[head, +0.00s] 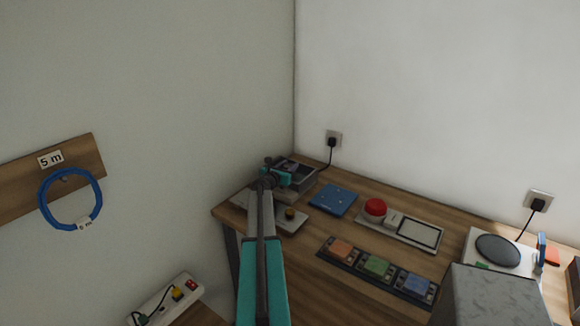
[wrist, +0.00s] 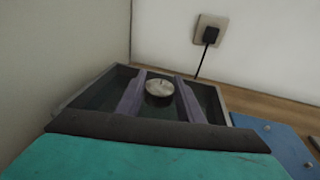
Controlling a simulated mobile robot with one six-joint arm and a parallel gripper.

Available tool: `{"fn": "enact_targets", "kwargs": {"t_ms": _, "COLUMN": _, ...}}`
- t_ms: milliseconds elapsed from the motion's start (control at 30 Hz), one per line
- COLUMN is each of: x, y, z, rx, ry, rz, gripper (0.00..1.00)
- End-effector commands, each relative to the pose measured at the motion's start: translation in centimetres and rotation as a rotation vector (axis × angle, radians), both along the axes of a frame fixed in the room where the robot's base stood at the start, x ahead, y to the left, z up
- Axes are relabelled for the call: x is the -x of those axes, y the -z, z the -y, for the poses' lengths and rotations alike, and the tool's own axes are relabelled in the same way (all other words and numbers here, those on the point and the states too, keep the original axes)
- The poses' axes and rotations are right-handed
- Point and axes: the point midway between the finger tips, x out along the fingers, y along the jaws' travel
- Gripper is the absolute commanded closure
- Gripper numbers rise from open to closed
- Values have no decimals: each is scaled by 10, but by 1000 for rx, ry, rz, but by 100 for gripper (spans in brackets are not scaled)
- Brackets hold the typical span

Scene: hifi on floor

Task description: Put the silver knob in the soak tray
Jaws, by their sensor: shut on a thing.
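The silver knob (wrist: 159,88) is round and metallic with a small mark on top. In the wrist view it sits between the two fingers of my gripper (wrist: 160,96), which is shut on it. The soak tray (wrist: 222,106) is a grey-rimmed box with a dark inside, and the knob shows over its interior. I cannot tell whether the knob touches the tray's floor. In the head view the tray (head: 310,172) stands at the back left corner of the bench, with my gripper (head: 284,177) over its front left part. The knob is hidden there.
A blue plate (head: 334,199) lies right of the tray. A red button (head: 375,207) on a panel and several coloured modules (head: 376,266) are farther right. Walls close off the left and back.

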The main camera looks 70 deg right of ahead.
Motion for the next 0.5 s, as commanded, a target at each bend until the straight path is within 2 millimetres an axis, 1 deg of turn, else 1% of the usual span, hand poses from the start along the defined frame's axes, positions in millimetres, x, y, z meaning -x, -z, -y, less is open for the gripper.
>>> {"fn": "enact_targets", "kwargs": {"t_ms": 167, "x": 0, "y": 2, "z": 0, "rx": 0, "ry": 0, "rz": 0, "gripper": 87}}
{"fn": "enact_targets", "kwargs": {"t_ms": 200, "x": 0, "y": 2, "z": 0, "rx": 0, "ry": 0, "rz": 0, "gripper": 63}}
{"fn": "enact_targets", "kwargs": {"t_ms": 300, "x": 0, "y": 2, "z": 0, "rx": 0, "ry": 0, "rz": 0, "gripper": 47}}
{"fn": "enact_targets", "kwargs": {"t_ms": 500, "x": 0, "y": 2, "z": 0, "rx": 0, "ry": 0, "rz": 0, "gripper": 47}}
